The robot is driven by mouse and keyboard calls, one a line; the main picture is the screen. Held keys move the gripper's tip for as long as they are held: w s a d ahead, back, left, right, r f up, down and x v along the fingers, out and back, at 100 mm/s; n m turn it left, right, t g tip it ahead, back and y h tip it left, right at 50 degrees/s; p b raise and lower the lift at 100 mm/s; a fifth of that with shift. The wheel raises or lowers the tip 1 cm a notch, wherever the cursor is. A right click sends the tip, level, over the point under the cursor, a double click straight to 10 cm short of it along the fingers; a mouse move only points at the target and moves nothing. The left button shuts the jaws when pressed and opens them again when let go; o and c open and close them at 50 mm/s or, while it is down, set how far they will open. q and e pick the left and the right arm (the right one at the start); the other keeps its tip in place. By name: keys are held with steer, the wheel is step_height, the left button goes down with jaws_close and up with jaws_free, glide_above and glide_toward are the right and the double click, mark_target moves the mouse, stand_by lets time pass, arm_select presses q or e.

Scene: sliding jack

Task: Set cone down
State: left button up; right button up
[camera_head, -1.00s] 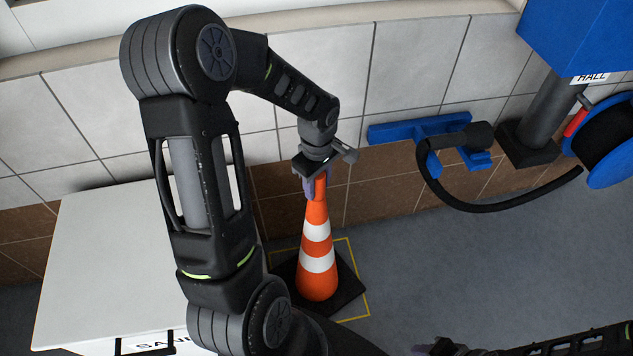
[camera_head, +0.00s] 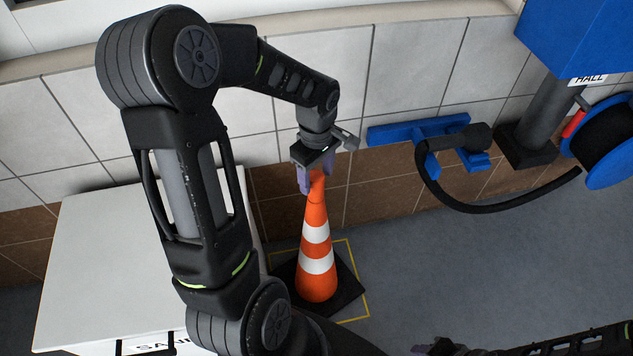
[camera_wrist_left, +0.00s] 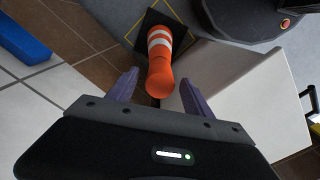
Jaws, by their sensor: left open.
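The orange cone with white bands (camera_head: 316,240) stands upright on its black square base on the floor. In the left wrist view the cone (camera_wrist_left: 161,62) shows between the two spread fingers (camera_wrist_left: 158,90), with visible gaps on both sides. My right gripper (camera_head: 432,348) shows only as a dark scrap at the bottom edge, and its jaws cannot be made out.
A white cabinet (camera_head: 90,260) stands left of the cone, partly behind my left arm. The tiled wall is behind. A blue wall bracket (camera_head: 400,132) with a black hose and a blue reel (camera_head: 608,180) are on the right. Grey floor right of the cone is clear.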

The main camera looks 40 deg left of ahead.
arm_select(q)
step_height(320, 180, up, 8)
steer(key=shift+f+p, duration=0.1)
steer(key=shift+p, duration=0.2)
stand_by(0.6)
steer(key=w+d+f+m+h, duration=0.1)
steer(key=d+f+m+h, duration=0.1)
steer(key=d+f+m, duration=0.55)
steer(key=s+d+f+m+h, duration=0.1)
steer(key=s+d+f+m, duration=0.3)
steer(key=s+d+f, duration=0.3)
steer(key=s+d+f+m+h, duration=0.1)
steer(key=s+d+f+m, duration=0.3)
steer(key=d+f, duration=0.9)
steer(key=s+f, duration=0.1)
steer(key=s, duration=0.1)
steer(key=shift+s+d+t, duration=0.2)
steer(key=shift+s+t, duration=0.2)
steer(key=shift+c, duration=0.5)
